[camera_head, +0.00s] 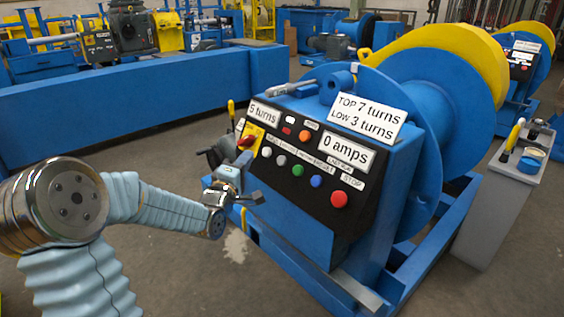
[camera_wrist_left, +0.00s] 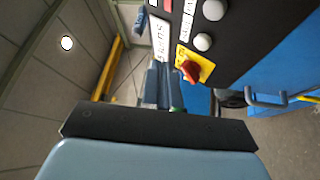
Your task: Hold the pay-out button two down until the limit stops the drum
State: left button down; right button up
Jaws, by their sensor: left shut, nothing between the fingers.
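The blue winch's black control panel (camera_head: 318,188) carries a row of buttons: white (camera_head: 267,152), grey (camera_head: 281,160), green (camera_head: 297,170), blue (camera_head: 316,181) and red STOP (camera_head: 339,199). The labels above most of them are too small to read, so I cannot tell which is pay-out two. The drum (camera_head: 440,90) stands behind the panel. My left gripper (camera_head: 232,173) is shut and empty, in front of the panel's left end, below the red rotary switch (camera_head: 247,140). In the left wrist view its fingers (camera_wrist_left: 158,80) are beside that switch (camera_wrist_left: 190,70), apart from the pale buttons (camera_wrist_left: 202,42). My right gripper is out of view.
The display (camera_head: 263,113) reads 5 turns and another (camera_head: 346,151) reads 0 amps. A sign (camera_head: 366,116) reads top 7 turns, low 3 turns. A grey stand (camera_head: 492,205) is at right. A long blue beam (camera_head: 120,105) lies behind. Floor in front is open.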

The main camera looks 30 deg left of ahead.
aim_at(282, 161)
pick_arm(q)
jog(key=w+d+f+b, duration=0.3)
jog(key=w+f, duration=0.1)
jog(key=w, duration=0.3)
jog(key=shift+w, duration=0.15)
dwell(0.4)
dwell(1.8)
jog(key=shift+w+d+f+b, duration=0.15)
jog(key=shift+w+b, duration=0.2)
jog(key=shift+b, duration=0.3)
